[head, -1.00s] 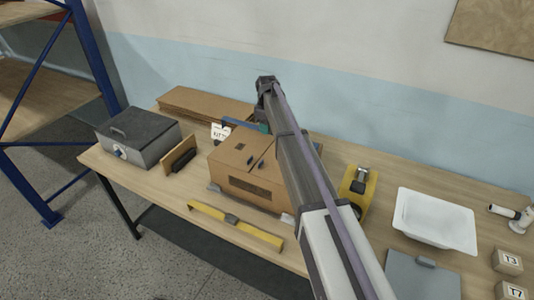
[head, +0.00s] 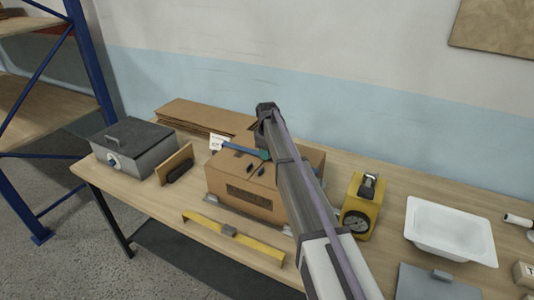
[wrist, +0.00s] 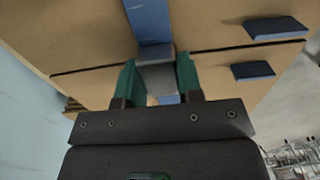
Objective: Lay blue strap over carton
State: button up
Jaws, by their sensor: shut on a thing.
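The brown carton (head: 235,190) stands on the table, partly hidden behind my arm. It also fills much of the wrist view (wrist: 85,40), with dark blue tabs on its top. The blue strap (head: 238,149) runs from the carton's left back side over its top to my gripper (head: 265,155). In the wrist view, my gripper's green fingers (wrist: 158,78) are shut on the strap's grey block, with blue strap (wrist: 150,22) running on beyond it. The strap is over the carton top; I cannot tell whether it touches. Its far end is hidden by my arm.
A yellow gauge (head: 362,205) and white basin (head: 450,230) stand right of my arm. A grey box (head: 132,150), a brown upright board (head: 175,160) and flat cardboard (head: 205,116) are left and behind.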

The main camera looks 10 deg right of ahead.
jog(key=shift+f, duration=0.35)
jog(key=o, duration=0.9)
jog(key=shift+r, duration=0.1)
jog(key=shift+o, duration=0.2)
notch_tip(320, 180, up, 13)
jog(key=p, duration=1.3)
jog(key=s+m, duration=1)
jog(key=s, duration=3.1)
notch_tip(320, 180, down, 15)
jog(key=b, duration=1.5)
jog(key=shift+w+r, duration=0.2)
jog(key=shift+w, duration=0.15)
